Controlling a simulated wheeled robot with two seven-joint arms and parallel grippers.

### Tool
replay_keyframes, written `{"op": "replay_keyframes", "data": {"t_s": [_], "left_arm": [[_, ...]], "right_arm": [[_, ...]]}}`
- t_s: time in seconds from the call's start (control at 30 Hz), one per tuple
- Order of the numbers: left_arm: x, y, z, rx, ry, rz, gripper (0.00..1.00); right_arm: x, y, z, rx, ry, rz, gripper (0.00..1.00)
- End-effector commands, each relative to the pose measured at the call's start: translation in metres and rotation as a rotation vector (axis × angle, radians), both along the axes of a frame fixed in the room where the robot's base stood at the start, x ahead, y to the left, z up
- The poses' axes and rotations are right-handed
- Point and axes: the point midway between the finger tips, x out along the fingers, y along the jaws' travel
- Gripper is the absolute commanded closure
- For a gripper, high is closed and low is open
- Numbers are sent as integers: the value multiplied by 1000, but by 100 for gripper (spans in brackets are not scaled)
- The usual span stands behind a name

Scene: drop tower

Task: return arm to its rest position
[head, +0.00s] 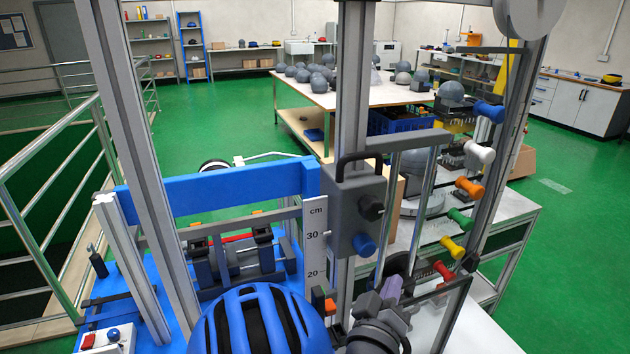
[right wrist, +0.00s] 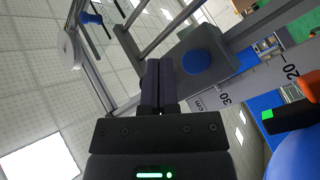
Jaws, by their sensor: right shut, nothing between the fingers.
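My right gripper (head: 390,285) is low in the middle right of the head view, below and right of a grey box with a blue knob (head: 364,245) and a black knob. In the right wrist view its two dark fingers (right wrist: 158,75) are together with nothing between them. The grey box (right wrist: 205,52) shows just beyond the fingertips; I cannot tell the exact gap. A blue helmet (head: 262,325) is at the bottom of the head view, left of the gripper. My left gripper is not in view.
A cm scale (head: 315,240) and upright metal posts (head: 353,100) stand close to the right gripper. Coloured pegs (head: 460,218) line the slanted frame at the right. A table with grey domes (head: 376,92) stands behind. Green floor (head: 575,220) is clear at the far right.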

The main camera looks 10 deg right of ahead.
Motion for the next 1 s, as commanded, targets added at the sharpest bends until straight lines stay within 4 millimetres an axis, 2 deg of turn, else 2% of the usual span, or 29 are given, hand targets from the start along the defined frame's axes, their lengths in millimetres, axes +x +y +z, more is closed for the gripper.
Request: {"op": "replay_keyframes", "data": {"t_s": [0.07, 0.17, 0.23, 0.33, 0.5, 0.67, 0.7, 0.8, 1.0], "left_arm": [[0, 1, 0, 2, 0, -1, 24], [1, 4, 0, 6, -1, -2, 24], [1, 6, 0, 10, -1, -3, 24], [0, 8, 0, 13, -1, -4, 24], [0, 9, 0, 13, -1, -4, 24], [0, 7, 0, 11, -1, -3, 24], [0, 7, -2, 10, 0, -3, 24], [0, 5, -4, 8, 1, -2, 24], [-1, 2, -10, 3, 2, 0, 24]], "right_arm": [[-13, -9, -16, 78, 46, -29, 100], [-49, -23, -57, 295, 198, -83, 100], [-78, -23, -85, 451, 331, -97, 100], [-114, -11, -113, 626, 508, -79, 100], [-169, 21, -136, 842, 787, 10, 100], [-220, 56, -137, 994, 1041, 147, 100], [-215, 55, -154, 990, 1044, 137, 100], [-211, 56, -190, 988, 1060, 126, 100], [-218, 55, -266, 984, 1101, 107, 100]]}}
